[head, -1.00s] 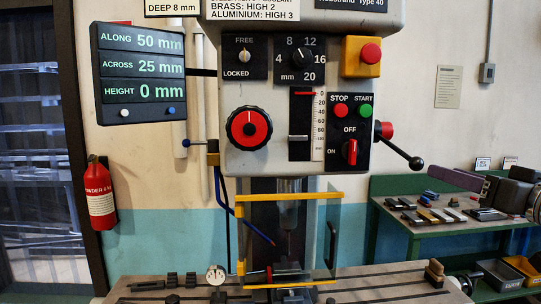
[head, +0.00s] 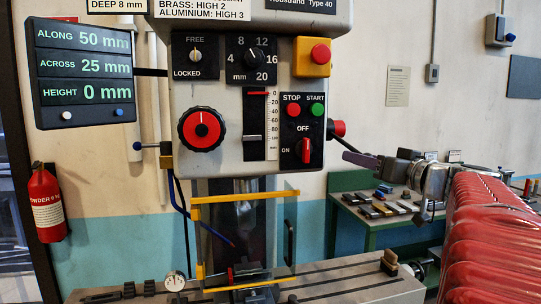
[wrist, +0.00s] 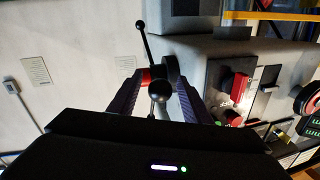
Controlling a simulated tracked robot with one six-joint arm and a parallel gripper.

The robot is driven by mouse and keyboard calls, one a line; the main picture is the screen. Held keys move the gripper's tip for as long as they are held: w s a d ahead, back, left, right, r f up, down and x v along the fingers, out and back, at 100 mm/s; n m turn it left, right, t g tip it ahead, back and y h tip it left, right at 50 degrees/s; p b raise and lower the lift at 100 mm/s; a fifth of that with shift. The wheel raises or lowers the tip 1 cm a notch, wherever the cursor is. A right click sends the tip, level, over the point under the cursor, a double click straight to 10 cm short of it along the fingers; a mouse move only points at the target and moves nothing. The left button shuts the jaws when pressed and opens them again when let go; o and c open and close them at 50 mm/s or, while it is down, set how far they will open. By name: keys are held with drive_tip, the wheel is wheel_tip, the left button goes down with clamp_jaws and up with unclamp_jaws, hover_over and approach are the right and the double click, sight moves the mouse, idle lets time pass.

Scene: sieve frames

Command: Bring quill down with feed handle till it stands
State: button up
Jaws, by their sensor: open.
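The feed handle has a red hub (head: 338,128) on the right side of the drill head; its dark lever runs down right, and its end is hidden behind my gripper in the head view. In the wrist view the red hub (wrist: 146,76) shows with a black ball knob (wrist: 158,90) between my fingers, and another lever (wrist: 145,40) pointing up. My gripper (wrist: 158,80) is open, with its two purple fingers on either side of the near knob; contact cannot be told. The quill (head: 244,190) is seen below the head, behind the yellow-framed guard (head: 240,197).
The drill table (head: 350,278) with a vice and dial gauge (head: 174,281) lies below. A green side bench (head: 352,182) with tools stands behind my arm. The control panel (head: 303,130) with stop and start buttons is close left of the handle. The display (head: 85,75) reads height 0 mm.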

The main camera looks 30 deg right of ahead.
drive_tip(key=shift+w+d, duration=0.1)
drive_tip(key=shift+w, duration=1.25)
